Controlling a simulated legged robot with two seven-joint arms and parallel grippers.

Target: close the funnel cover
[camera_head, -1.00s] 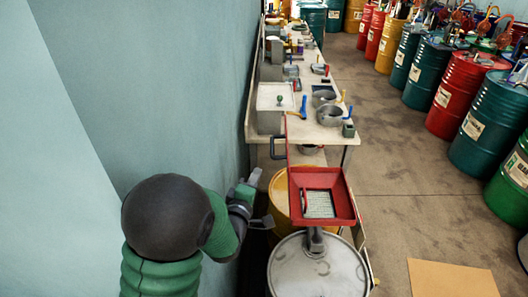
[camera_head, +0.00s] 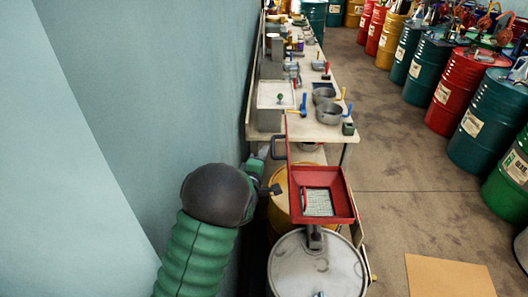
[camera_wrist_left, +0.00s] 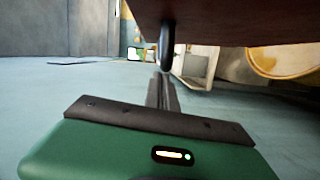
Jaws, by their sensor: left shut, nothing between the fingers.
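The red funnel (camera_head: 338,207) sits on top of a grey-lidded drum (camera_head: 292,264), with a mesh in its bottom. Its red cover (camera_head: 287,135) stands upright on the left side, seen edge-on, so the funnel is open. A black handle (camera_head: 273,147) sticks out from the cover's left face. My left gripper (camera_head: 264,152) is shut and empty beside the handle, left of the cover. In the left wrist view the closed fingers (camera_wrist_left: 162,90) point toward the handle (camera_wrist_left: 167,45) below the dark red cover (camera_wrist_left: 240,20); contact cannot be told.
A plain wall (camera_head: 140,100) runs close along the left of my arm. A yellow drum (camera_head: 279,190) stands behind the grey-lidded drum. A long bench (camera_head: 318,132) with pots and tools lies beyond. Open floor (camera_head: 400,190) is on the right.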

